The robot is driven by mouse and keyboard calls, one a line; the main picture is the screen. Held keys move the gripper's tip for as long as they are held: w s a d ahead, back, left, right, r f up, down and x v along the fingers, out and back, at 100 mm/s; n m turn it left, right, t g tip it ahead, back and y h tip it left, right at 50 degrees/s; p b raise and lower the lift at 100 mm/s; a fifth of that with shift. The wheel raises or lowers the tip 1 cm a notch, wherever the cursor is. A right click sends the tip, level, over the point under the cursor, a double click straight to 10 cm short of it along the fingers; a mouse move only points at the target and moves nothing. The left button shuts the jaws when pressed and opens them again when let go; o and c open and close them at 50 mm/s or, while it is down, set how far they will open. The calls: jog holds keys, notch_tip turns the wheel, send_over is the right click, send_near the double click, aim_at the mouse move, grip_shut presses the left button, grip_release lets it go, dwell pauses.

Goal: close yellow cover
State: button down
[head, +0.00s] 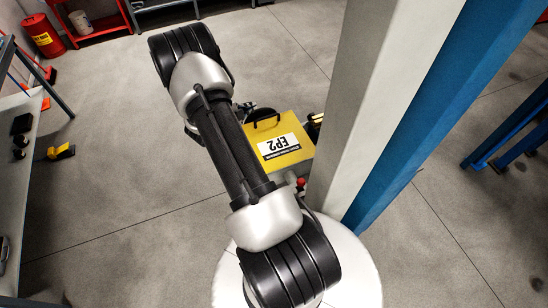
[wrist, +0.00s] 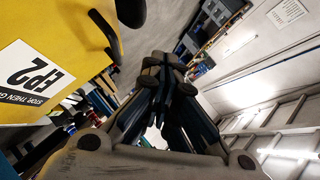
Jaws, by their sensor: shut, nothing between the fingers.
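The yellow cover (head: 288,128) is in the middle of the head view, with a white "EP2" label and a black handle (head: 265,121) on its far edge. It fills the upper left of the wrist view (wrist: 70,22), with its black handle (wrist: 105,35) extending toward my gripper. I cannot tell the cover's exact angle. My gripper (wrist: 165,65) is shut and empty, to the right of the handle in the wrist view and apart from it. In the head view my arm hides most of the gripper.
A white and blue post (head: 400,110) stands close on the right of the cover. A red knob (head: 301,182) shows below the cover. A grey bench (head: 24,150) is at the left, a red shelf (head: 100,25) at the back left. Open floor lies left of my arm.

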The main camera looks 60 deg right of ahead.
jog(key=f+b, duration=0.2)
jog(key=f, duration=0.1)
jog(key=w+d+f+b, duration=0.1)
jog(key=f, duration=0.2)
jog(key=w+d+f+b, duration=0.1)
jog(key=f+b, duration=0.1)
jog(key=f, duration=0.1)
jog(key=shift+b, duration=0.35)
jog(key=shift+w, duration=0.1)
jog(key=shift+r, duration=0.1)
jog(key=v, duration=1.2)
jog(key=shift+a, duration=0.1)
